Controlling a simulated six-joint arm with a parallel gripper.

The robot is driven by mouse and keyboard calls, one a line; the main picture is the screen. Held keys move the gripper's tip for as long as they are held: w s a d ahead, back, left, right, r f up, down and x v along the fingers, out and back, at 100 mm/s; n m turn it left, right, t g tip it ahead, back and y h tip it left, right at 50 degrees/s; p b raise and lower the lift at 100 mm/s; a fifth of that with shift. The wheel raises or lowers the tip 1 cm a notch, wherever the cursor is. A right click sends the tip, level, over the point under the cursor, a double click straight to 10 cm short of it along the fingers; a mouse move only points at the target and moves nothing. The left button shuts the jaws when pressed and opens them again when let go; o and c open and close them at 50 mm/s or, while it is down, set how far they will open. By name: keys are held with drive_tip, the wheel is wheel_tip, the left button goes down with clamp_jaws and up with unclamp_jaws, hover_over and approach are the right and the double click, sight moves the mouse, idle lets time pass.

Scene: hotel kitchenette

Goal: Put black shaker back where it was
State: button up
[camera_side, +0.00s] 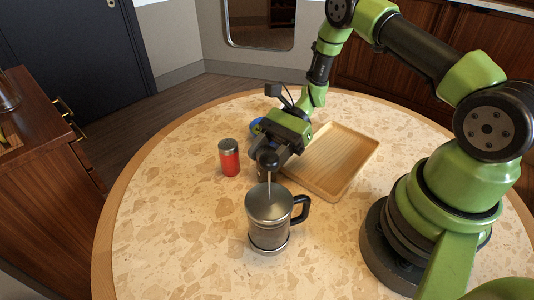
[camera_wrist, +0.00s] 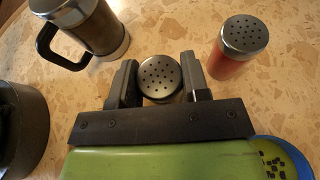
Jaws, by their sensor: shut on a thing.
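The black shaker (camera_wrist: 160,78) shows in the wrist view as a silver, perforated cap with a dark body below it, between my two fingers. My gripper (camera_wrist: 158,84) is shut on it. In the side view my gripper (camera_side: 280,158) is low over the table, behind the press's knob and beside the tray's left edge. The shaker is mostly hidden there, so I cannot tell whether its base touches the table. A red shaker (camera_side: 229,158) with a silver cap stands upright to the left; it also shows in the wrist view (camera_wrist: 240,50).
A metal press pot (camera_side: 268,218) with a black handle stands close in front of my gripper. A wooden tray (camera_side: 345,150), empty where visible, lies to the right. A blue bowl (camera_side: 255,126) is behind my gripper. The table's left front is clear.

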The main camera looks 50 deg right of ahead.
drive_tip(key=shift+f, duration=0.15)
drive_tip(key=o, duration=1)
drive_tip(key=shift+c, duration=0.2)
